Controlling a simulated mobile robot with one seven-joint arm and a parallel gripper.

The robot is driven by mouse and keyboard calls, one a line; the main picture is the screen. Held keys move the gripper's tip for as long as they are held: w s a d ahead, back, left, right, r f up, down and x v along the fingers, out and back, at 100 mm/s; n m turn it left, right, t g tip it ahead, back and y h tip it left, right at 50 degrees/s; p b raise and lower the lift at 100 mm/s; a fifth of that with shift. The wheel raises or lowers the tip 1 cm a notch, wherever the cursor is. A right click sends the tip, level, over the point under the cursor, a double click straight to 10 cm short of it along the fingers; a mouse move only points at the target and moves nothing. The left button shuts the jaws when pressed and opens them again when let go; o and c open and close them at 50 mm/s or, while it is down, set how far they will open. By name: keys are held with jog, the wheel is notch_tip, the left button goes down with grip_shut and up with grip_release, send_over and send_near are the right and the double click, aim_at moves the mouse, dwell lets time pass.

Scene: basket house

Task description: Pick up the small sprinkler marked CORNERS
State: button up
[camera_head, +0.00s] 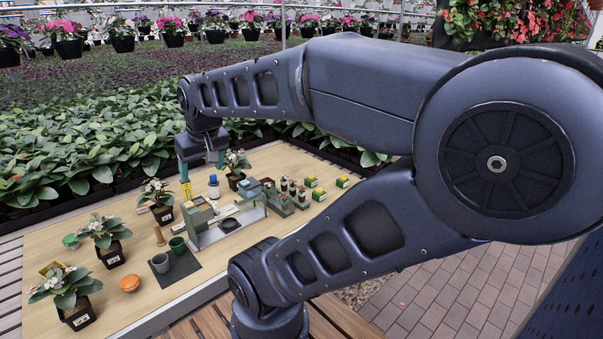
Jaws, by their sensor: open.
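No label reading CORNERS is legible at this size, so I cannot tell for certain which thing is the small sprinkler. A small blue-and-white upright object (214,188) stands on the wooden table (95,312) just below my gripper, and it may be a sprinkler. My gripper (204,170) points down over the far part of the table. Its teal fingers are apart, with nothing seen between them. A small yellow upright thing (187,190) is near the left finger. My arm hides part of the table's right side.
A grey-green stand (200,235) with compartments fills the table's middle. Potted plants (112,256) line the left side. Small green-yellow boxes (319,195) are at right.

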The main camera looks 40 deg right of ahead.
jog(key=w+d+r+m+h, duration=0.1)
jog(key=w+d+m, duration=0.5)
jog(key=w+d, duration=1.05)
jog(key=w+d+f+m+g+h, duration=0.1)
jog(key=w+d+f+m, duration=0.15)
jog(key=w+d, duration=0.45)
jog(key=w+d+f+m, duration=0.2)
jog(key=w+d+f, duration=0.15)
jog(key=d, duration=0.75)
jog(key=m+g+h, duration=0.2)
jog(key=m+g, duration=0.2)
jog(key=m, duration=0.4)
send_near(342, 177)
notch_tip(342, 177, down, 2)
jog(key=shift+n, duration=0.25)
jog(key=x, duration=1)
jog(key=shift+s+d+f, duration=0.1)
jog(key=shift+s+d, duration=0.05)
jog(key=shift+d, duration=0.3)
jog(key=c, duration=1.1)
jog(key=shift+c, duration=0.2)
